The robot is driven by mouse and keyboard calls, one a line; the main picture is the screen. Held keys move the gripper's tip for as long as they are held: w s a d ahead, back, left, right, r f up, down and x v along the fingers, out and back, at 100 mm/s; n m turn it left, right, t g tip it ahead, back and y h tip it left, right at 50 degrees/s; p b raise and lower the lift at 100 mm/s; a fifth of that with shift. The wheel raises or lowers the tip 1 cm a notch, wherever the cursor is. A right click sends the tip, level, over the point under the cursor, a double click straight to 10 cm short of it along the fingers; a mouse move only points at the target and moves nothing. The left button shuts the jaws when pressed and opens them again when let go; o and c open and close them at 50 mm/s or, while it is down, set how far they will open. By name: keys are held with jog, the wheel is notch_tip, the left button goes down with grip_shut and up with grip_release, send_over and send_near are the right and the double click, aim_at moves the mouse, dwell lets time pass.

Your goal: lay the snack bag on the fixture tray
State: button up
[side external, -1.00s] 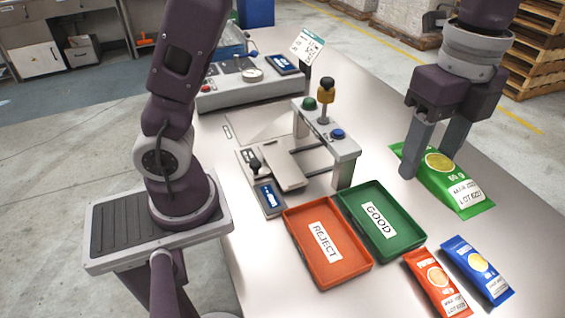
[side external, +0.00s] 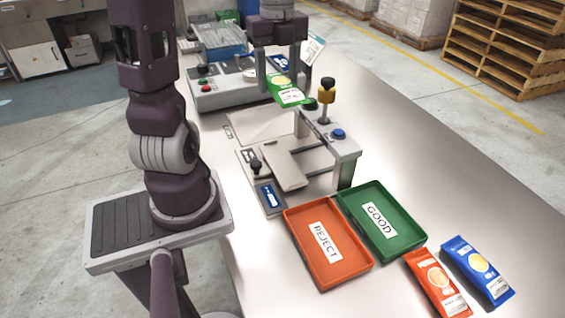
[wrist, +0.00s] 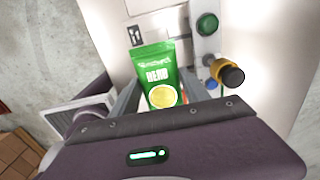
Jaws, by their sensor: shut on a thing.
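My gripper (side external: 281,80) is shut on the green snack bag (side external: 287,96) and holds it above the far end of the grey fixture. In the wrist view the bag (wrist: 157,72), marked HERB with a yellow round picture, sits between the two fingers. A pale flat tray surface (side external: 258,128) lies below and in front of the bag, at the fixture's far side. The bag is raised clear of it in the side view. Exactly how high it hangs is hard to tell.
The fixture's bridge (side external: 345,150) carries a yellow-and-black knob (side external: 326,92), a green button (side external: 310,104) and a blue button (side external: 338,134). An orange REJECT tray (side external: 338,272), a green GOOD tray (side external: 402,246), an orange bag (side external: 437,283) and a blue bag (side external: 478,271) lie nearer.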

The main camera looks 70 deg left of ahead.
aim_at(279, 158)
notch_tip(279, 158, down, 19)
jog(key=shift+f, duration=0.1)
jog(key=shift+f, duration=0.1)
jog(key=o, duration=1.4)
